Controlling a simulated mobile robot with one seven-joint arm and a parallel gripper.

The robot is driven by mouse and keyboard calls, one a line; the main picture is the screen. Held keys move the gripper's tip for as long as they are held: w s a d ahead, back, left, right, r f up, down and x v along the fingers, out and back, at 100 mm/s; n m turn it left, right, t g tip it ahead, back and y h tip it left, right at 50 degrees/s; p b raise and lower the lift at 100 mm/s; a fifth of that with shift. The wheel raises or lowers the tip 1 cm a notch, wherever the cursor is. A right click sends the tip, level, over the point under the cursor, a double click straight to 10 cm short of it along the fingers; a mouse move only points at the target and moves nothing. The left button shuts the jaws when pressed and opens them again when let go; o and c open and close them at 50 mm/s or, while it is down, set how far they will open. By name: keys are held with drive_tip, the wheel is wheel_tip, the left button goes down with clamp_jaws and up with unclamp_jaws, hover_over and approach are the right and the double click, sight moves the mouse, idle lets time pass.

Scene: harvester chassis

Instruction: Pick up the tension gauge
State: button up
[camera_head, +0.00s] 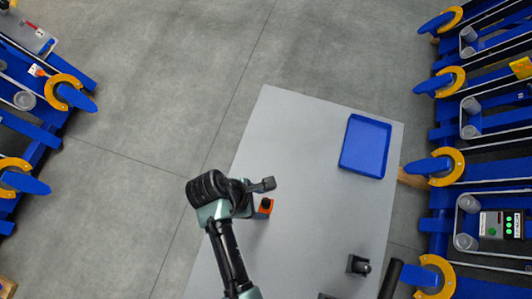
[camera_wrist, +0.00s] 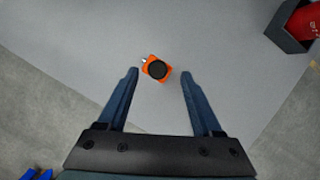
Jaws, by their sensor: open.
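The tension gauge looks like a small orange body with a round dark face. It lies on the grey table and shows whole in the wrist view (camera_wrist: 148,73). In the head view the gauge (camera_head: 267,204) shows partly, right beside the end of my arm, which hides some of it. My gripper (camera_wrist: 159,74) is open and empty. In the wrist view its two blue fingers point toward the gauge, with the gauge between the fingertips in the picture and a gap on each side. How high the fingers are above it I cannot tell.
An empty-looking blue tray (camera_head: 364,146) lies on the table's (camera_head: 300,130) far right. A small dark object (camera_head: 358,265) stands near the lower right. The wrist view shows a dark holder (camera_wrist: 285,32) with a red item (camera_wrist: 306,22). Blue racks with yellow parts (camera_head: 447,165) stand on both sides.

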drive_tip(key=shift+p+x, duration=0.3)
drive_tip(key=shift+x, duration=2)
drive_tip(key=shift+w, duration=0.2)
drive_tip(key=shift+c, duration=0.4)
drive_tip(key=shift+r, duration=0.1)
clamp_jaws()
